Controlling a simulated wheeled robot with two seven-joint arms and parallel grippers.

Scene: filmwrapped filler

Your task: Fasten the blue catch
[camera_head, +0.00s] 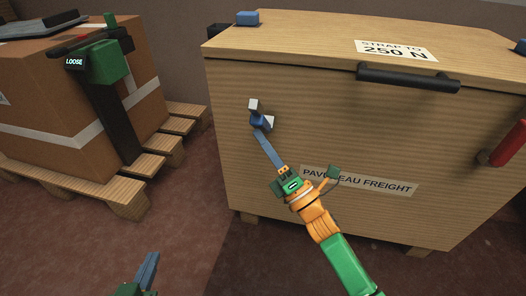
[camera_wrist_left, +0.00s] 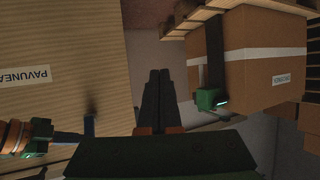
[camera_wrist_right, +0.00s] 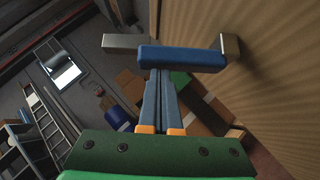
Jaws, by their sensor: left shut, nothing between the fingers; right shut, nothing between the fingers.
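The blue catch (camera_head: 257,121) is on the front face of the wooden crate (camera_head: 300,150), near its left side, with light grey metal pieces beside it. In the right wrist view the catch is a blue bar (camera_wrist_right: 190,59) between a grey bracket at the crate wall and a grey block (camera_wrist_right: 122,41). My right gripper (camera_head: 262,134) is shut and empty, its tips just below the catch; in the right wrist view its fingertips (camera_wrist_right: 160,72) meet the bar's edge, and contact is unclear. My left gripper (camera_head: 152,258) is shut and empty, low in front, away from the crate; its fingers show in its wrist view (camera_wrist_left: 158,78).
The crate has a black bar handle (camera_head: 408,78), a red handle (camera_head: 508,145) at the right and a blue block (camera_head: 247,17) on its lid. A strapped carton (camera_head: 50,95) with a green tool (camera_head: 105,62) stands on a pallet at left. Floor between is clear.

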